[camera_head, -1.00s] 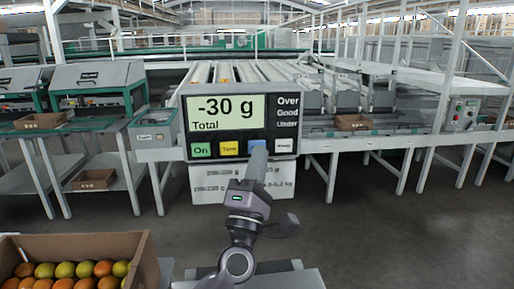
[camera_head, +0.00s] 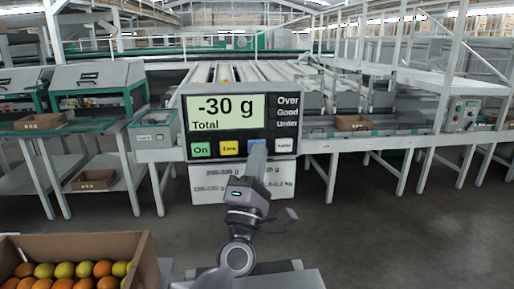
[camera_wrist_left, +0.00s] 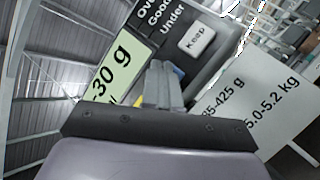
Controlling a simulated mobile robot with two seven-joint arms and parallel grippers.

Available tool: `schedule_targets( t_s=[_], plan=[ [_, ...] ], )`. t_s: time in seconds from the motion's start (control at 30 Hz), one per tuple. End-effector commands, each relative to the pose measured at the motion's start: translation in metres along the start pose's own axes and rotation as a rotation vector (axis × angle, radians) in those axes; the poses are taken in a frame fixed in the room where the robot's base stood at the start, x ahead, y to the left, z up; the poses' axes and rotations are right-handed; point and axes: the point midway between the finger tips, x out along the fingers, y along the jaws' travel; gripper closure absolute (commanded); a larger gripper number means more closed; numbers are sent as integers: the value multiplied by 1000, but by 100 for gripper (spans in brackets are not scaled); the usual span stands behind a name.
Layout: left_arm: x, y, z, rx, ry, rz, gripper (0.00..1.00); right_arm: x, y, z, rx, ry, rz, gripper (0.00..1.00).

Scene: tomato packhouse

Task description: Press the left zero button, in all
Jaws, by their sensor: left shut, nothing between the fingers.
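The scale's head (camera_head: 272,112) faces me, its display (camera_head: 224,113) reading "-30 g" and "Total". Below the display is a row of buttons: green "On" (camera_head: 202,149), yellow (camera_head: 229,148) with a blurred label, a blue one (camera_head: 250,143) mostly hidden, and a white one (camera_head: 284,146). In the wrist view the white button (camera_wrist_left: 197,39) reads "Keep". My left gripper (camera_head: 257,147) is shut and empty, its tips in front of the blue button. A blue sliver shows beside the fingers (camera_wrist_left: 159,80) in the wrist view. I cannot tell whether they touch. No label "zero" is readable.
A white panel with weight ranges (camera_head: 215,185) sits below the scale's head. A cardboard box of tomatoes (camera_head: 145,262) stands at the lower left. Grey-green machines (camera_head: 98,75) stand at the left and a conveyor line behind. The floor at right is clear.

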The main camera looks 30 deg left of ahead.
Motion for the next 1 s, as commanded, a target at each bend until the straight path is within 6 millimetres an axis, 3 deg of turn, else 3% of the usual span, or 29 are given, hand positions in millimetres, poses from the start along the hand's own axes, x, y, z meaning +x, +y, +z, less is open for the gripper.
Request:
schedule_targets(
  t_s=[0.57, 1.0],
  plan=[
    [3, -1, -2, 1, 1, 1, 100, 0, 0, 1, 0, 0, 0, 57],
    [-9, 7, 6, 0, 1, 1, 100, -3, 0, -4, 1, 0, 1, 57]
  ],
)
